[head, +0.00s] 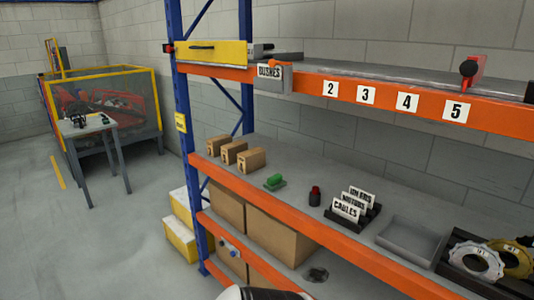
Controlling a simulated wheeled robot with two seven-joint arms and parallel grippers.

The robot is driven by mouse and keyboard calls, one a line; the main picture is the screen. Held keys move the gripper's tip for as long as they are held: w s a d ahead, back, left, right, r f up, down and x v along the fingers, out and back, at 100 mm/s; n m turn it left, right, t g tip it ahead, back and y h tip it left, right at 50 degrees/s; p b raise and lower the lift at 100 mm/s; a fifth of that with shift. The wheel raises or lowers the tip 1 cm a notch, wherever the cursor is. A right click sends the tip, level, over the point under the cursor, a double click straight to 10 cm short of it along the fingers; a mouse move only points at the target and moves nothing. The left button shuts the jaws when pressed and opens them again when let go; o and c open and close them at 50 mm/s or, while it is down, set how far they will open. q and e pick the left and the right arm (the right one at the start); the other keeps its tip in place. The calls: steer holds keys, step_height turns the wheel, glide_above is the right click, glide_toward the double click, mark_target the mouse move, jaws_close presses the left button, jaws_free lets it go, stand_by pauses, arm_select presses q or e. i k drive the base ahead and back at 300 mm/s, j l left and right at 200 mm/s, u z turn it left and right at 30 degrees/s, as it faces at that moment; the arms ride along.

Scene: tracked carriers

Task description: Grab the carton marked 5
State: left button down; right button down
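Three small brown cartons stand in a row at the left end of the middle shelf: a left one (217,145), a middle one (234,152) and a right one (251,160). They have small dark marks on their faces, too small to read. A white label with a 5 (456,111) is on the upper orange beam, and no carton is seen directly above it. Larger brown boxes (286,240) sit on the lower shelf, with no readable number. Neither gripper is in view. A white and dark rounded part, probably mine, shows at the bottom edge.
The middle shelf also holds a green block (275,181), a small red and black object (315,196), a sign holder (352,207), a grey tray (413,239) and gear-like discs (476,261). A blue upright (181,125) bounds the rack's left.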

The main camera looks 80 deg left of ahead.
mark_target(229, 151)
steer(key=u, duration=2.95)
steer(key=i+j, duration=0.1)
steer(key=i, duration=0.05)
